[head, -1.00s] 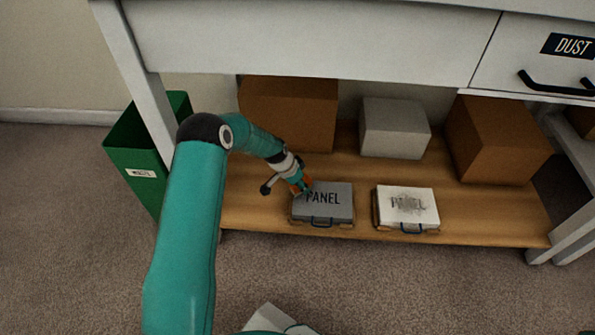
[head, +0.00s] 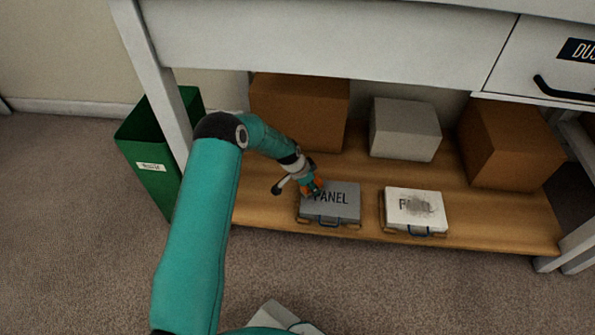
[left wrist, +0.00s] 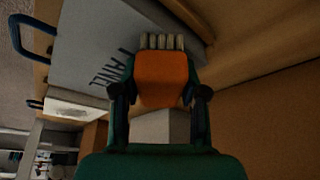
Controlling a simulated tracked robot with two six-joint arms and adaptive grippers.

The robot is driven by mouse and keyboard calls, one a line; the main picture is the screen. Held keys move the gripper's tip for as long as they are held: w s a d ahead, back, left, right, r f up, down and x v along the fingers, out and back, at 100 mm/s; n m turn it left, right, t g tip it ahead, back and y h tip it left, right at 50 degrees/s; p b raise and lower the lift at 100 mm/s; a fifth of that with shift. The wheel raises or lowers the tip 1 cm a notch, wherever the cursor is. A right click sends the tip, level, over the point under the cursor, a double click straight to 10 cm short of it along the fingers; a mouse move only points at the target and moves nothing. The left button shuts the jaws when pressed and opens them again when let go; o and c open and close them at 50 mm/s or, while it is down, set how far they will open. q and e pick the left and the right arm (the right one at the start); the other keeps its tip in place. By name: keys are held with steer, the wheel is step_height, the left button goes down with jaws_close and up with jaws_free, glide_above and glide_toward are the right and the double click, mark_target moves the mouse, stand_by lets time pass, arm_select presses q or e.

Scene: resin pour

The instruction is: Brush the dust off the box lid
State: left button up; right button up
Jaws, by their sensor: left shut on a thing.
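My left gripper (head: 312,187) is shut on an orange brush, whose orange block (left wrist: 162,75) and pale bristles (left wrist: 162,41) show in the left wrist view. The brush is at the back left part of the grey box lid (head: 343,204), which reads PANEL. I cannot tell whether the bristles touch the lid. The grey lid also shows in the left wrist view (left wrist: 90,40). To its right is a white box (head: 432,222) whose lid has a grey smudge over its lettering. Both boxes have blue front handles. My right gripper is not in view.
Both boxes stand near the front edge of a low wooden shelf (head: 480,228). Behind are brown cartons (head: 300,110) (head: 510,145) and a grey carton (head: 405,130). A white drawer front (head: 330,45) hangs above. A green bin (head: 150,150) stands left of the table leg.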

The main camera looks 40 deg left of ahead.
arm_select(q)
step_height(320, 180, up, 2)
steer(key=shift+a+r+p, duration=0.15)
steer(key=shift+r+p, duration=0.05)
steer(key=shift+p, duration=0.4)
steer(key=shift+s+a+r+p, duration=0.15)
steer(key=shift+r+p, duration=0.25)
steer(key=shift+r, duration=0.25)
step_height(320, 180, up, 2)
steer(key=shift+r+p, duration=0.15)
steer(key=shift+p, duration=0.45)
steer(key=shift+a+r+p, duration=0.1)
steer(key=shift+r+p, duration=0.45)
steer(key=shift+r, duration=0.45)
